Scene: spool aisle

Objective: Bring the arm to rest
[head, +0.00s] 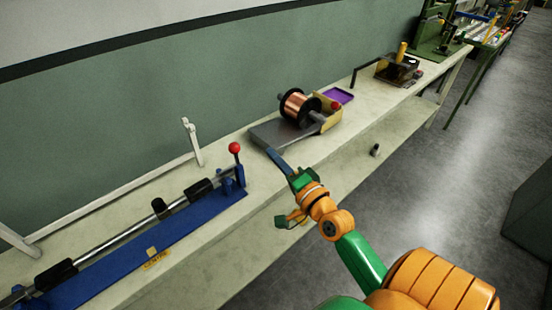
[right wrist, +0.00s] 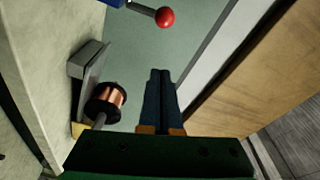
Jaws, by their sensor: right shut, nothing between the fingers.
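My right arm (head: 352,250), green and orange, reaches up from the lower right to the bench. Its right gripper (head: 270,153) has dark blue fingers and points at the front corner of the grey plate under the copper spool. In the right wrist view the two fingers (right wrist: 160,75) lie together with nothing between them. I cannot tell whether the fingertips touch the plate. My left arm and left gripper are not in view.
The copper spool (head: 299,106) sits on a grey plate (head: 280,134) on the long pale bench (head: 215,235). A blue fixture (head: 150,252) with a red-knobbed lever (head: 234,148) is at left. A purple tray (head: 338,95) lies behind.

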